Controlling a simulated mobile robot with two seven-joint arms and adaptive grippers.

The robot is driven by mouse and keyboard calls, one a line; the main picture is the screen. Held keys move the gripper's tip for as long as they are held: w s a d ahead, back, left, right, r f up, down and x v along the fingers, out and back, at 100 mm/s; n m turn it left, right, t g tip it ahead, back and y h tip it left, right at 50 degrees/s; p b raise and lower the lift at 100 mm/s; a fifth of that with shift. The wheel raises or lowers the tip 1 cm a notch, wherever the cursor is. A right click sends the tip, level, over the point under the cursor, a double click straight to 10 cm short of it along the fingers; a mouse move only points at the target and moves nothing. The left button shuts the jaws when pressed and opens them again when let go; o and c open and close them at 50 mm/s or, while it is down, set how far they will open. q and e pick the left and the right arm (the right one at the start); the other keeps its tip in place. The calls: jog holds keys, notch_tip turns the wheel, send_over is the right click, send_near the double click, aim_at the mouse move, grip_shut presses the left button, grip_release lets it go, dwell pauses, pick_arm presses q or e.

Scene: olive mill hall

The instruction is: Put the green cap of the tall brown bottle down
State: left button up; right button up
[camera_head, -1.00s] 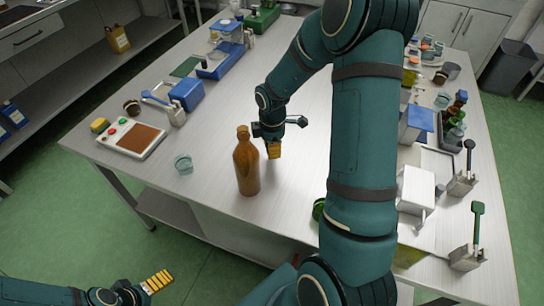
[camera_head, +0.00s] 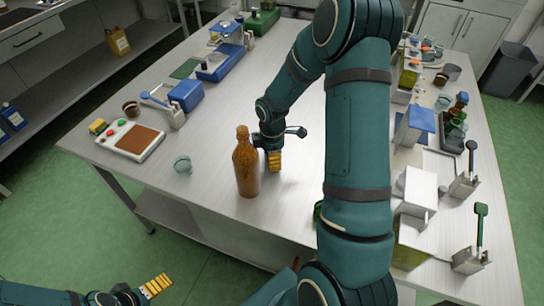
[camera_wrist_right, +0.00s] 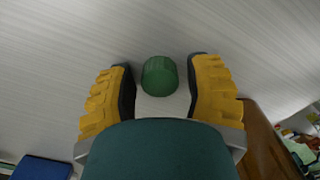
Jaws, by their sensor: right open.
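The tall brown bottle (camera_head: 246,165) stands upright and uncapped near the table's front edge in the head view. Part of it shows at the right of the right wrist view (camera_wrist_right: 266,145). My right gripper (camera_head: 274,161) is low over the table just right of the bottle. In the right wrist view its yellow fingers (camera_wrist_right: 160,90) are open, with gaps on both sides of the green cap (camera_wrist_right: 160,76). The cap appears to rest on the tabletop; the gripper hides it in the head view. My left gripper (camera_head: 156,285) is beyond the table's front edge, its opening unclear.
A small glass cup (camera_head: 182,165) and a white device with a brown panel (camera_head: 131,140) stand left of the bottle. Blue boxes (camera_head: 186,95) are farther back. Several containers crowd the right side. The table's middle is clear.

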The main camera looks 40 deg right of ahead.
notch_tip(320, 180, up, 12)
jog(key=p, duration=0.3)
jog(key=shift+r, duration=0.2)
dwell(0.5)
